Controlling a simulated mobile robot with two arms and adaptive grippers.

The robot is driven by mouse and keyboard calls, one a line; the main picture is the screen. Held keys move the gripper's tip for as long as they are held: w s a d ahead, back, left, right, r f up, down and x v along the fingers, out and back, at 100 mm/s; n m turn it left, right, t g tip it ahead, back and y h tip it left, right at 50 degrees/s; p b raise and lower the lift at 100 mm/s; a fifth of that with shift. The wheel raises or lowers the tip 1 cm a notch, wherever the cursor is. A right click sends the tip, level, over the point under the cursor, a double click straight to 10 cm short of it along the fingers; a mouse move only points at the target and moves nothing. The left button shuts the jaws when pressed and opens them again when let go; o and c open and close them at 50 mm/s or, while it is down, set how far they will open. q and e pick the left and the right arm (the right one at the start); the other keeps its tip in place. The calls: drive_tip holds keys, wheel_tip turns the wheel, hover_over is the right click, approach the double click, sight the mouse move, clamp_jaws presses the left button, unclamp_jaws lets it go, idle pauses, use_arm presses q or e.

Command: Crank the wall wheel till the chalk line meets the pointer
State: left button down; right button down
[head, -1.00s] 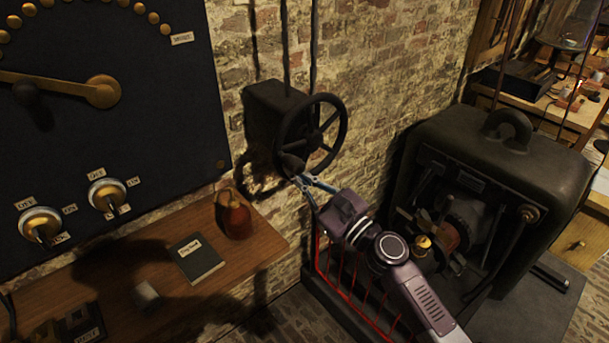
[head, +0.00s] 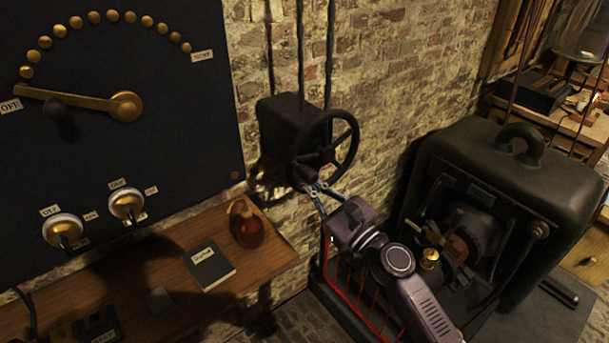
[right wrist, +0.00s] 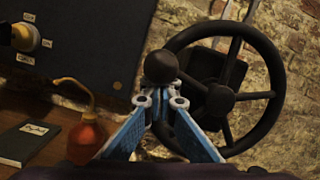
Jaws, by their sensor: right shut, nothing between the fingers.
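The dark wall wheel (head: 353,154) stands out from a black box on the brick wall, with spokes and a round crank knob (right wrist: 161,66) at its lower left in the head view. The wheel also fills the right of the right wrist view (right wrist: 277,105). My right gripper (head: 317,189) is shut and empty, its blue fingers together just below the knob. In the right wrist view its fingertips (right wrist: 161,99) overlap the knob's lower edge; I cannot tell whether they touch it. I cannot make out a chalk line or pointer. My left gripper is out of view.
A wooden shelf (head: 270,262) below holds a red oil can (head: 247,230) and a dark notebook (head: 208,265). A black panel (head: 190,110) with switches is at left. A large dark machine (head: 450,150) stands at right, near red bars under my right arm.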

drive_tip(key=shift+a+r, duration=0.1)
drive_tip(key=shift+r, duration=0.05)
drive_tip(key=shift+s, duration=0.2)
drive_tip(key=v, duration=1.2)
drive_tip(key=c, duration=2.7)
unclamp_jaws()
drive_tip(key=shift+w, duration=0.25)
